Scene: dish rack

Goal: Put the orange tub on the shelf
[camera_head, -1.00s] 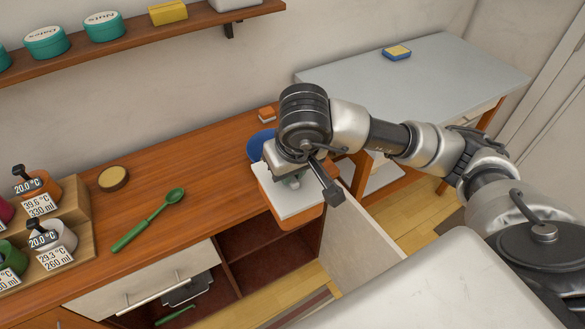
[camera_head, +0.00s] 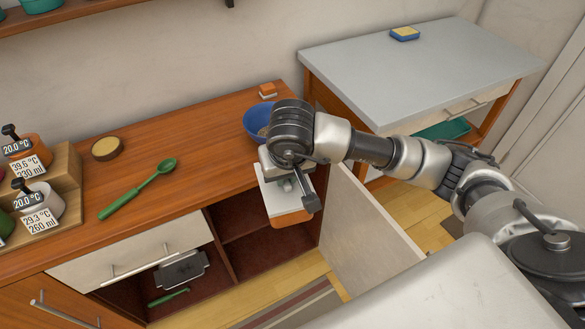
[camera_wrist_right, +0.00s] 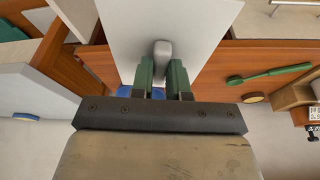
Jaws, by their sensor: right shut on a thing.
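The orange tub (camera_head: 292,219) has a flat white lid and hangs just in front of the counter's right end in the head view. My right gripper (camera_head: 287,178) is above it, pointing down, partly hidden by my wrist. In the right wrist view its green-padded fingers (camera_wrist_right: 164,80) are closed on the grey knob (camera_wrist_right: 163,50) of the white lid (camera_wrist_right: 135,30). The tub body is mostly hidden under the lid. The wooden wall shelf (camera_head: 110,14) is cut off at the top left. My left gripper is not in view.
A blue bowl (camera_head: 257,122) stands on the counter (camera_head: 200,150) behind the tub. A green spoon (camera_head: 138,190) and a round brown-rimmed item (camera_head: 107,148) lie left. An open cabinet door (camera_head: 365,225) stands out below right. A grey table (camera_head: 425,70) is at right.

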